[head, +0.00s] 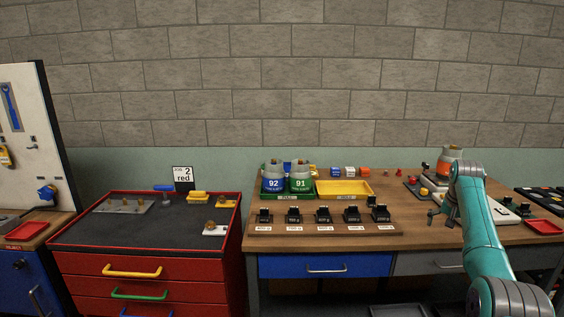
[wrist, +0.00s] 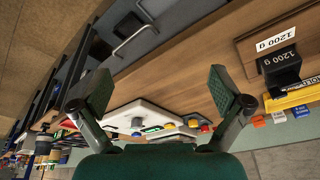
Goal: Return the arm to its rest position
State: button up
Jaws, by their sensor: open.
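My teal arm (head: 478,225) rises from the lower right in the head view and bends over the right part of the wooden workbench. My gripper (head: 443,209) hangs from its far end, above the bench, right of the row of black weights. In the wrist view my gripper (wrist: 165,95) has its two dark fingers spread wide, with nothing between them but bench behind. A pale panel with coloured knobs (wrist: 150,120) shows beyond the fingers, apart from them. My forearm hides part of the bench behind it.
A wooden board with several black weights (head: 322,229) lies along the bench's front. Grey-topped containers marked 92 (head: 273,183) and 91 (head: 300,183) stand in a green tray, beside a yellow tray (head: 343,194). A red tray (head: 543,227) sits far right. A red tool cabinet (head: 150,287) stands left.

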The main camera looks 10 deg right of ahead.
jog(key=a+f+n+t, duration=0.1)
jog(key=a+f, duration=0.4)
jog(key=f, duration=0.4)
jog(key=s+a+f+n+t, duration=0.1)
jog(key=a+f, duration=0.4)
jog(key=f, duration=0.4)
jog(key=a+f+t, duration=0.1)
jog(key=a+f, duration=0.4)
jog(key=f, duration=0.4)
jog(key=s+a+f+n+t, duration=0.3)
jog(key=s+a+f, duration=1.2)
jog(key=s+a, duration=0.3)
jog(key=s+a+r+n+t, duration=0.1)
jog(key=s+a+r+t, duration=0.15)
jog(key=s+a, duration=0.65)
jog(key=s+a+r+n+t, duration=0.1)
jog(key=s+a+r, duration=0.3)
jog(key=s, duration=0.9)
jog(key=s+a+r+n+t+y, duration=0.1)
jog(key=s+a+r, duration=0.1)
jog(key=s+r, duration=0.6)
jog(key=s+a+r+n+t+y, duration=0.1)
jog(key=s+a+r+n+t, duration=0.1)
jog(key=s+r, duration=0.7)
notch_tip(320, 180, up, 5)
jog(key=shift+s+a+r, duration=0.1)
jog(key=shift+s+a, duration=0.2)
jog(key=shift+a, duration=0.5)
